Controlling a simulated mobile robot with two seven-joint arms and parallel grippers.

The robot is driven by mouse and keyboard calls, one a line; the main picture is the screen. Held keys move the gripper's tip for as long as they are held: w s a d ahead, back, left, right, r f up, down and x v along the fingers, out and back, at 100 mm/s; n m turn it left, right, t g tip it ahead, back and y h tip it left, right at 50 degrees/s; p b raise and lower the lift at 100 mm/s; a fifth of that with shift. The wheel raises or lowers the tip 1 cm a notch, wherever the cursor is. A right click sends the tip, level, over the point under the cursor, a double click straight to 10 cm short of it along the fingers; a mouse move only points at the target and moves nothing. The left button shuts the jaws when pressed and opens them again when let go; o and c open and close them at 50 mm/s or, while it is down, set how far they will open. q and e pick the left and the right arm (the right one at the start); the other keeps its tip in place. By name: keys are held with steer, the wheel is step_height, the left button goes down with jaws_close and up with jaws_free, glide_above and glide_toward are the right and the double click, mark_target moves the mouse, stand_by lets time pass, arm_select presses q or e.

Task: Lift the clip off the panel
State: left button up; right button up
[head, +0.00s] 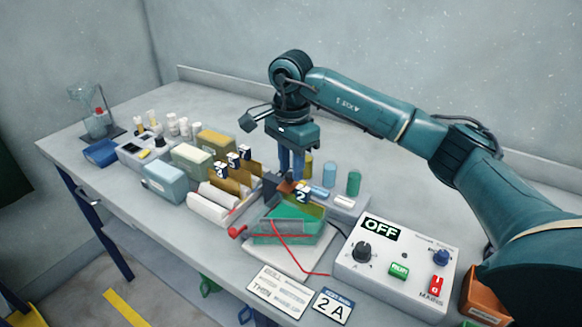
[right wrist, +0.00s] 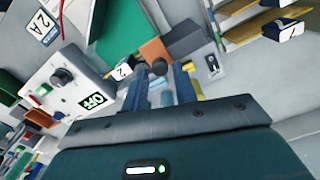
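An orange-brown panel (head: 287,186) with a white tag marked 2 (head: 302,194) stands at the tank (head: 292,238) of green liquid. In the right wrist view the panel (right wrist: 154,49) lies just beyond my fingertips. A small dark round part (right wrist: 158,67), possibly the clip, shows between the fingertips; I cannot tell for sure. My right gripper (head: 291,178) points down over the panel's top. In the right wrist view its two blue fingers (right wrist: 160,70) are apart, with a gap between them. Whether they touch anything is unclear. My left gripper is not in view.
A control box (head: 385,270) reading OFF stands right of the tank. A red lead (head: 285,252) hangs over the tank's front. Left are a rack of tagged panels (head: 236,172) and several tubs (head: 167,181). Coloured cylinders (head: 354,183) stand behind the gripper.

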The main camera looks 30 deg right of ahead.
steer(key=shift+f, duration=0.75)
steer(key=shift+c, duration=0.3)
jaws_close()
